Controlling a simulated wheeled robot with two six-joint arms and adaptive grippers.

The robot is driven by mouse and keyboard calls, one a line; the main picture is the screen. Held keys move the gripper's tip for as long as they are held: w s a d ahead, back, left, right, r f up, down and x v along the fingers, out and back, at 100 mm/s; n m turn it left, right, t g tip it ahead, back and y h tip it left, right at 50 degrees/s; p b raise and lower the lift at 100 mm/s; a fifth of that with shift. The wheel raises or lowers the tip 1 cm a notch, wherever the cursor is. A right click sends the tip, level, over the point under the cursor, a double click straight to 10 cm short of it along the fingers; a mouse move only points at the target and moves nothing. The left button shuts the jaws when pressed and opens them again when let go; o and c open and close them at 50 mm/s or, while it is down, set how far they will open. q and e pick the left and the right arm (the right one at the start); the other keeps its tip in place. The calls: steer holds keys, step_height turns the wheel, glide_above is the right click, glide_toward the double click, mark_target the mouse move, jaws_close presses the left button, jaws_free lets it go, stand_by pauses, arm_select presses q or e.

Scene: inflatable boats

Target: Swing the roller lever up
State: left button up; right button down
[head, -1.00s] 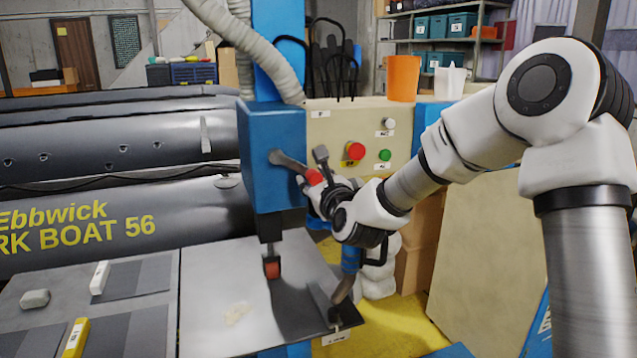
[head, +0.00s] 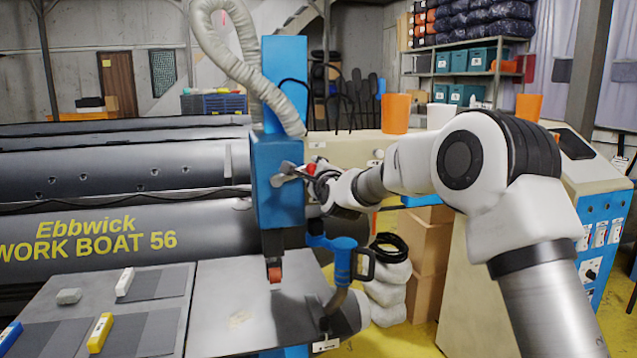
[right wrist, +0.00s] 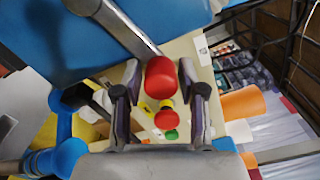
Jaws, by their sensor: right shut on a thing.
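The roller lever (head: 289,171) is a metal bar with a red knob (head: 311,169) on the side of the blue press head (head: 279,205). It slopes upward to the right towards the knob. My right gripper (head: 317,173) is at the knob, shut on it. In the right wrist view, the red knob (right wrist: 160,76) sits between the two fingers of the right gripper (right wrist: 158,90), and the lever bar (right wrist: 122,27) runs up to the blue housing. The orange-red roller (head: 275,275) hangs below the head over a grey plate (head: 220,308); I cannot tell whether they touch. My left gripper is out of view.
A grey boat tube (head: 120,228) lies to the left, and cardboard boxes (head: 427,250) stand to the right.

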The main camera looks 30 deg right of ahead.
mark_target(309, 166)
steer(key=shift+w+a+r+n+p, duration=0.1)
steer(key=shift+a+r+n+p, duration=0.2)
steer(key=shift+r+n, duration=0.6)
steer(key=shift+w+a+r+n+p, duration=0.1)
steer(key=shift+a+r+n+p, duration=0.15)
steer(key=shift+r+n, duration=0.65)
steer(key=shift+f, duration=0.15)
steer(key=c, duration=0.8)
jaws_free()
steer(key=shift+c, duration=0.2)
steer(key=shift+a+f, duration=0.1)
steer(key=shift+a, duration=0.15)
steer(key=v, duration=1.2)
